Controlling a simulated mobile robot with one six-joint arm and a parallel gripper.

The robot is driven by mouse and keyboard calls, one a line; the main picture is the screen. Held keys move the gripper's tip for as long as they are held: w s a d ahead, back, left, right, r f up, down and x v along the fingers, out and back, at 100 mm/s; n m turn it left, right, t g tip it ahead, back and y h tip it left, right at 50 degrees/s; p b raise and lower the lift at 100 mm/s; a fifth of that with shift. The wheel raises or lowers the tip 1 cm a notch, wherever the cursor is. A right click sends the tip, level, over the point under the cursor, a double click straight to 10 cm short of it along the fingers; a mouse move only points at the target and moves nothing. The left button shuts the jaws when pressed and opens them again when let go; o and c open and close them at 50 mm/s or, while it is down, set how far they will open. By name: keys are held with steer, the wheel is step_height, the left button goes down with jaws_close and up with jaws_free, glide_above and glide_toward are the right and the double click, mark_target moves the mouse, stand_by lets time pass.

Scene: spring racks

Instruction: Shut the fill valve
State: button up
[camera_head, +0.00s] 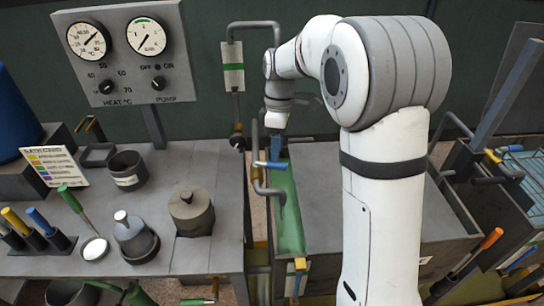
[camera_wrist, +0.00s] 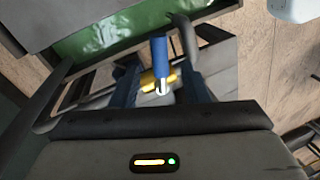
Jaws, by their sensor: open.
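A valve with a blue lever (camera_head: 272,164) sits on the grey pipe at the left end of the green-lined tank (camera_head: 287,205); I take it as the fill valve. The lever lies roughly level across the pipe. In the wrist view a blue handle (camera_wrist: 159,48) stands between my open gripper's (camera_wrist: 161,88) dark blue fingers, with a silver end and a yellow piece by it. I cannot tell whether the fingers touch it. In the head view my gripper (camera_head: 266,142) points down just above the lever, partly hidden by pipe and arm.
A yellow-handled valve (camera_head: 300,264) is lower on the tank front. A grey bench (camera_head: 205,258) at left holds pots, a ladle and coloured handles. A gauge panel (camera_head: 122,50) stands behind it. A wire-basket rack (camera_head: 520,165) is at right.

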mark_target(272, 165)
steer(key=shift+s+a+f, duration=0.1)
steer(key=shift+s+f, duration=0.1)
steer(key=shift+f, duration=0.75)
steer(key=shift+s+f, duration=0.15)
steer(key=shift+f, duration=0.75)
jaws_close()
